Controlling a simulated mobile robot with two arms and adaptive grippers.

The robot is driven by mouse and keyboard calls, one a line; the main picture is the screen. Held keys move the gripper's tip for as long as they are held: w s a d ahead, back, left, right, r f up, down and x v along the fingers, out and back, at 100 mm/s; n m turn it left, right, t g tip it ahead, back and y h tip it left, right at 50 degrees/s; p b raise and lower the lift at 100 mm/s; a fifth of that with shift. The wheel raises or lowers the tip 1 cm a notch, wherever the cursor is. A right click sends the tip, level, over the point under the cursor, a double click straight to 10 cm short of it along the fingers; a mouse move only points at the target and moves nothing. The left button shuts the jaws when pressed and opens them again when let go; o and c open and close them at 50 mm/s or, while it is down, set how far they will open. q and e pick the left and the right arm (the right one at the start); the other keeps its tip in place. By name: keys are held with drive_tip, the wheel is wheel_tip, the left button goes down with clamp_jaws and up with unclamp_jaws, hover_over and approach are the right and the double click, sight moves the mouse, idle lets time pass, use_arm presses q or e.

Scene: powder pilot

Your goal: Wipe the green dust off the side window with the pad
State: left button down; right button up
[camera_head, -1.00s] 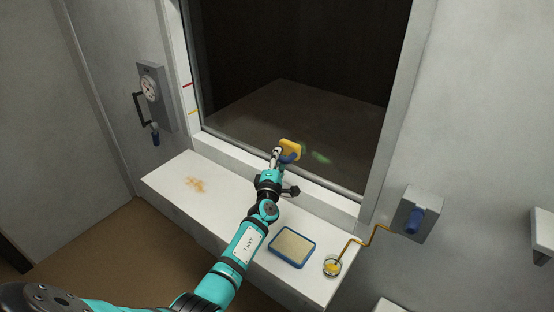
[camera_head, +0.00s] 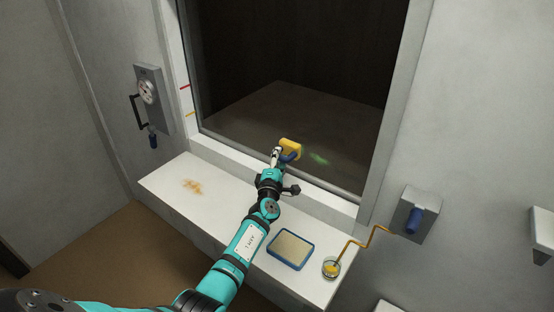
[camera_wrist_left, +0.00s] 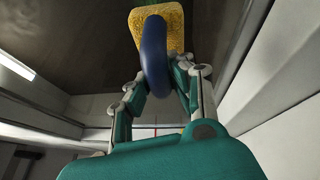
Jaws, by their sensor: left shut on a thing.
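The pad is a yellow sponge (camera_head: 291,146) with a blue handle (camera_head: 290,157). My left gripper (camera_head: 279,156) is shut on the blue handle and holds the pad up at the lower part of the dark side window (camera_head: 310,60). Whether the pad touches the glass, I cannot tell. A small patch of green dust (camera_head: 319,159) shows on the window just right of the pad. In the left wrist view the yellow pad (camera_wrist_left: 170,22) sits beyond the blue handle (camera_wrist_left: 154,55), which is between the fingers. My right gripper is not in view.
A white ledge (camera_head: 225,203) runs below the window, with an orange-brown stain (camera_head: 193,187) at its left.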

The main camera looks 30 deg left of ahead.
use_arm(q)
drive_tip(key=shift+w, duration=0.35)
drive_tip(key=shift+d, duration=0.1)
